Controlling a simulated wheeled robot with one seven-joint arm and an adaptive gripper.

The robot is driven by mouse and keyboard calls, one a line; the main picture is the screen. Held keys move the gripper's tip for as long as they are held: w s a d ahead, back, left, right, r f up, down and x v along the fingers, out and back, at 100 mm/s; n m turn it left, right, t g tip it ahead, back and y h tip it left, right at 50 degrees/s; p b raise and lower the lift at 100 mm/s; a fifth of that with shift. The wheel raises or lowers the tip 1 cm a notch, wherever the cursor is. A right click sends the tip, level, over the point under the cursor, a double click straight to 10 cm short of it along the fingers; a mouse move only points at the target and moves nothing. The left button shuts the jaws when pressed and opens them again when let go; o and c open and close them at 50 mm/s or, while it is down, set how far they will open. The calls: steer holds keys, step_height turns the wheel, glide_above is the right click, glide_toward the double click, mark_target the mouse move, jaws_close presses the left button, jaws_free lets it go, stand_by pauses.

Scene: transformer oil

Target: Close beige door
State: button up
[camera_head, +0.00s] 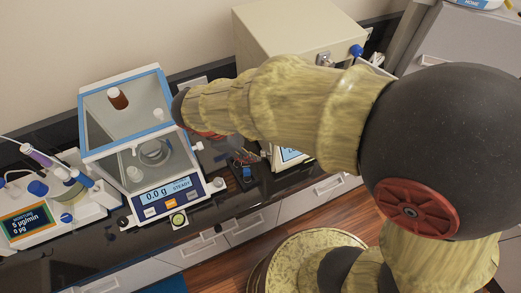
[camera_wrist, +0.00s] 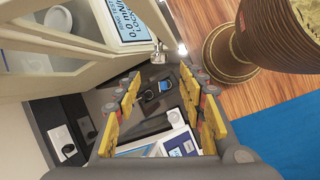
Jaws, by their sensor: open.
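A beige cabinet-like instrument (camera_head: 290,30) stands at the back of the counter in the head view, with a silver latch (camera_head: 323,58) and a blue knob (camera_head: 356,50). Its front is mostly hidden behind my arm. In the wrist view a beige panel (camera_wrist: 75,45) crosses the upper left, near a display and a small metal fitting (camera_wrist: 158,54). Pale items show behind the beige edges there. I cannot tell which panel is the door or how far it stands open. My gripper (camera_wrist: 160,105) is open and empty, below the beige panel.
A glass-walled balance (camera_head: 125,130) with a blue rim stands left of my arm, with a titrator-like device (camera_head: 50,205) beside it. Small dark items (camera_head: 245,170) lie on the dark counter between balance and instrument. Drawers line the counter front, above wooden floor.

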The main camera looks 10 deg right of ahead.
steer(key=x, duration=0.6)
steer(key=shift+d+f, duration=0.3)
steer(key=shift+w, duration=0.15)
steer(key=shift+c, duration=0.8)
jaws_close()
